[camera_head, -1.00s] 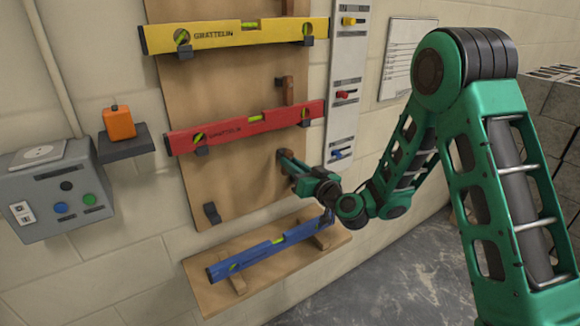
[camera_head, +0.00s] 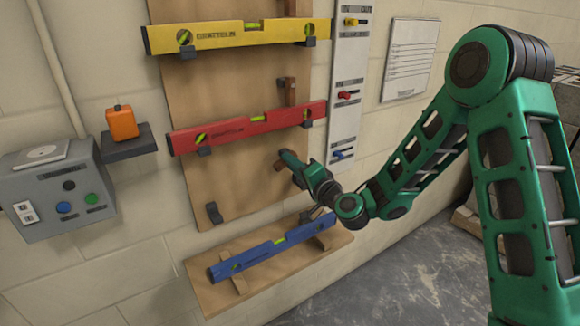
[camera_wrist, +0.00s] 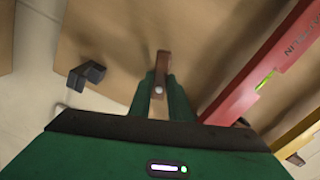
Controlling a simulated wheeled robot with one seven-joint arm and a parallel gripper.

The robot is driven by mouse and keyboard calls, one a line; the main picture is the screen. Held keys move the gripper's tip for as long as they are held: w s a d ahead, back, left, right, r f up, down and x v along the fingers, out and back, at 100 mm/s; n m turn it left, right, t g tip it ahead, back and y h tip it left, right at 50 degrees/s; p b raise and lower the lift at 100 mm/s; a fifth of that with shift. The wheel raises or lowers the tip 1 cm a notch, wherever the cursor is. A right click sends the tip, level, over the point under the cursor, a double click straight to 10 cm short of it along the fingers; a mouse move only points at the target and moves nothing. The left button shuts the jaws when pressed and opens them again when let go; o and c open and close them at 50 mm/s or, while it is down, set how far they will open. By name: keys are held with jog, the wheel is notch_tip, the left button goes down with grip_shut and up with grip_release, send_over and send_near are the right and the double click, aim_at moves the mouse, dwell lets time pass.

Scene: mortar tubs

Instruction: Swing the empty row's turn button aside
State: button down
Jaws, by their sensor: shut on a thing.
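The empty row is the lowest one on the wooden board (camera_head: 235,185), below the red level (camera_head: 240,128). Its left bracket (camera_head: 213,212) holds nothing. The brown turn button (camera_head: 278,166) of this row sits at the right of the row, partly hidden by my gripper (camera_head: 286,158). In the wrist view the button (camera_wrist: 163,62) lies between my two green fingers (camera_wrist: 163,90), which are shut on it. A pale round spot shows on the button between the fingers. The blue level (camera_head: 270,249) lies on the wooden ledge (camera_head: 200,288) beneath the board.
A white strip (camera_head: 347,110) with coloured knobs stands right of the board. A grey control box (camera_head: 60,190) and orange block (camera_head: 122,123) are left.

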jog(key=shift+s+d+m, duration=0.1)
jog(key=shift+m, duration=2)
jog(key=shift+f, duration=0.1)
jog(key=c, duration=1.7)
grip_release()
jog(key=shift+o, duration=0.3)
jog(key=shift+s, duration=0.1)
jog(key=v, duration=1)
jog(key=shift+d+r, duration=0.25)
jog(key=shift+d, duration=0.05)
